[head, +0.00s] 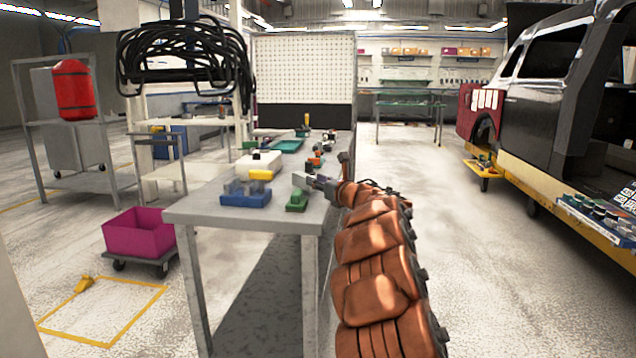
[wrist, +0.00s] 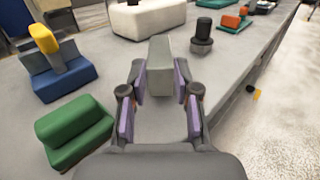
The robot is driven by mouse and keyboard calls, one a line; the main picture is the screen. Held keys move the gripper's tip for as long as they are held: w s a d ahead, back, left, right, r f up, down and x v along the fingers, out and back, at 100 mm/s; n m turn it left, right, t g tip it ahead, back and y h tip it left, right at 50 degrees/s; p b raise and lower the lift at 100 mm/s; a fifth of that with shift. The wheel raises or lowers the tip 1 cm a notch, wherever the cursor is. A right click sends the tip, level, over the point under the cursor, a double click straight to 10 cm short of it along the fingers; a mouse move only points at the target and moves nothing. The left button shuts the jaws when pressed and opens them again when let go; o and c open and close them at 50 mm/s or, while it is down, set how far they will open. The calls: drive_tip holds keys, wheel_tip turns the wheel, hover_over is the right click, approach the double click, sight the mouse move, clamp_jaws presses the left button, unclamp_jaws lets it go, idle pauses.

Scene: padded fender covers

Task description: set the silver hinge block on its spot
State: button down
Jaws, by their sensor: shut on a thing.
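My gripper (head: 313,183) is over the near right part of the grey workbench. In the wrist view its purple-padded fingers (wrist: 161,88) are shut on the silver hinge block (wrist: 160,66), a plain grey upright block between the pads. The block also shows in the head view (head: 299,180) at the left tip of my gripper. I cannot tell whether its underside touches the bench. A green stepped block (wrist: 75,135) stands on the bench to the left of my gripper in the wrist view. No marked spot for the hinge block can be made out.
A blue block (head: 245,198) stands at the bench's near left. A white box (wrist: 150,18) and a black round knob (wrist: 202,38) are beyond the hinge block. Small orange and green parts (wrist: 233,20) lie farther back. The bench's right edge is close to my gripper.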

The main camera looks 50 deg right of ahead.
drive_tip(key=shift+f+b, duration=0.7)
drive_tip(key=shift+b, duration=0.15)
idle(0.5)
drive_tip(key=c, duration=0.8)
unclamp_jaws()
drive_tip(key=shift+o, duration=0.2)
drive_tip(key=s+a, duration=0.2)
drive_tip(key=s, duration=0.9)
drive_tip(key=shift+s, duration=0.4)
